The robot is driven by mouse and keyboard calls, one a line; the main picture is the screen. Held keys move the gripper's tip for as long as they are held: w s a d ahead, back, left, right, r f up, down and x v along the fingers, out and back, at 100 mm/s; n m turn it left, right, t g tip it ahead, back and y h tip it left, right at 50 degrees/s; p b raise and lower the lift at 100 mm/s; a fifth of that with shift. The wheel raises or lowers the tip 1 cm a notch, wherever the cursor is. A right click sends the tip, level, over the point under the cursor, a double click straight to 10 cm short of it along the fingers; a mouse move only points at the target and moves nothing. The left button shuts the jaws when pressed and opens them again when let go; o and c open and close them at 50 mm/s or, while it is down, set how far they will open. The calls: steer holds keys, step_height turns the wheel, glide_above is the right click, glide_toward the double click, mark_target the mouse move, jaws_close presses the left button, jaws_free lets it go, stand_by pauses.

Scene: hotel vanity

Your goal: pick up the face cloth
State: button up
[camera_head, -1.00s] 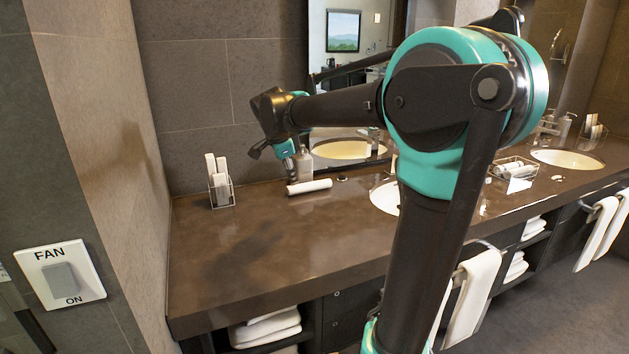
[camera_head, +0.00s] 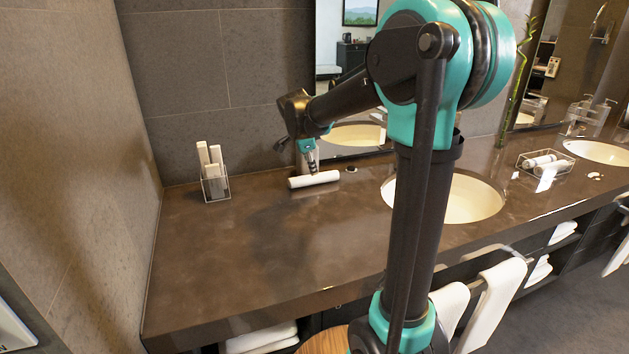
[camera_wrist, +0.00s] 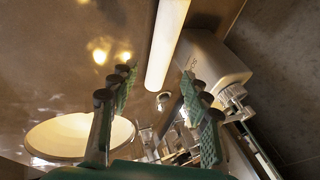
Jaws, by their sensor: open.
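The face cloth looks to be the white roll (camera_head: 318,180) lying on the brown counter near the back wall. In the wrist view the white roll (camera_wrist: 166,45) runs from the top edge down to the middle, beyond my fingertips. My gripper (camera_head: 312,168) points down just above the roll, close to its middle. The roll's lower end lies between the two finger lines in that picture. I cannot tell whether the tips touch it.
A bottle (camera_wrist: 210,60) stands beside the roll, close to my right-hand fingers. A wire holder (camera_head: 215,187) with white items stands left on the counter (camera_head: 230,255). A basin (camera_head: 460,200) lies to the right. A wall bounds the left side. The front counter is clear.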

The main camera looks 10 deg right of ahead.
mark_target(315, 176)
steer(key=shift+x, duration=4.4)
steer(key=shift+w, duration=0.1)
steer(key=c, duration=0.8)
steer(key=shift+r, duration=0.1)
steer(key=shift+s+r, duration=0.25)
steer(key=shift+r, duration=0.25)
steer(key=r, duration=0.4)
steer(key=s+r, duration=0.1)
steer(key=r, duration=0.1)
steer(key=shift+d, duration=0.15)
steer(key=s+d, duration=0.1)
steer(key=s, duration=0.5)
steer(key=s+d, duration=0.1)
steer(key=s, duration=0.5)
steer(key=s+d, duration=0.1)
steer(key=s, duration=0.5)
steer(key=shift+s+d, duration=0.1)
steer(key=shift+d, duration=0.2)
